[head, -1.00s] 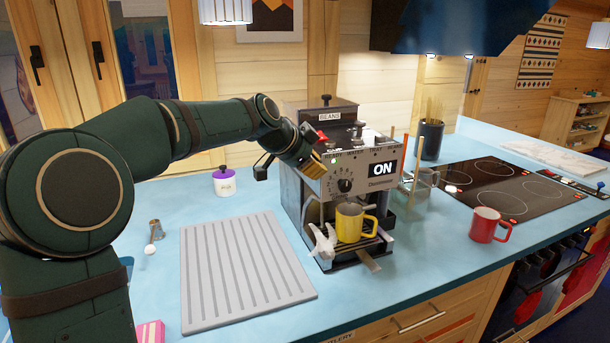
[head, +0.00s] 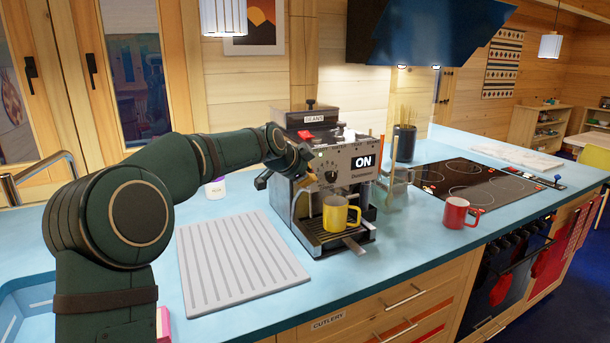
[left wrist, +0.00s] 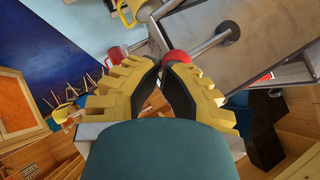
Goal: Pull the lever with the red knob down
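The coffee machine (head: 326,205) stands on the blue counter with its display reading ON. In the left wrist view, the red knob (left wrist: 177,57) sits on a metal lever rod (left wrist: 205,45) that runs to a round pivot on the machine's metal side. My left gripper (left wrist: 161,68) has its fingertips drawn nearly together, right at the knob, and the right fingertip overlaps it. The knob lies at the tips, not clearly between the pads; I cannot tell if they touch. In the head view, my left gripper (head: 297,203) is beside the machine's left front and hides the knob.
A yellow mug (head: 337,216) stands on the machine's drip tray. A red mug (head: 457,213) stands right, near the stove (head: 470,181). A grey ribbed board (head: 235,262) lies left of the machine. A glass container (head: 397,184) is close on the machine's right.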

